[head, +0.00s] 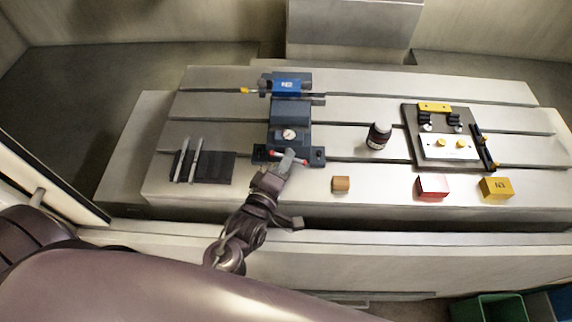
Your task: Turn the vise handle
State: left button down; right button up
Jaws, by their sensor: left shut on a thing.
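The vise (290,115) is dark blue-grey and stands on the slotted machine table, left of its middle. A bright blue block marked with white characters (286,86) sits at its far jaw end. The vise handle (301,161) is a short bar with red ends at the near end of the vise. My left gripper (288,160) reaches it from below and is shut on the handle, hiding its middle. My right gripper is not in view.
The slotted table (350,185) has free room around the vise. A dark bottle (378,136) and an orange block (341,184) stand to the right. A fixture plate (410,125), a red block (432,186) and a yellow block (495,188) lie farther right. A dark pad with bars (215,168) lies left.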

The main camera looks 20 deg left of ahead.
pick_arm(q)
jog(key=shift+f+n+t+b, duration=0.1)
jog(key=shift+n+t+b, duration=0.2)
jog(key=shift+n, duration=0.4)
jog(key=c, duration=1.4)
grip_release()
jog(key=shift+o, duration=0.2)
jog(key=shift+s, duration=0.1)
jog(key=shift+s+a, duration=0.1)
jog(key=shift+s, duration=0.15)
jog(key=s, duration=0.2)
jog(key=s+b, duration=0.1)
jog(key=s, duration=0.1)
jog(key=s+b, duration=0.1)
jog(key=s, duration=0.1)
jog(key=shift+a, duration=0.3)
jog(key=shift+s+a, duration=0.1)
jog(key=shift+s, duration=0.45)
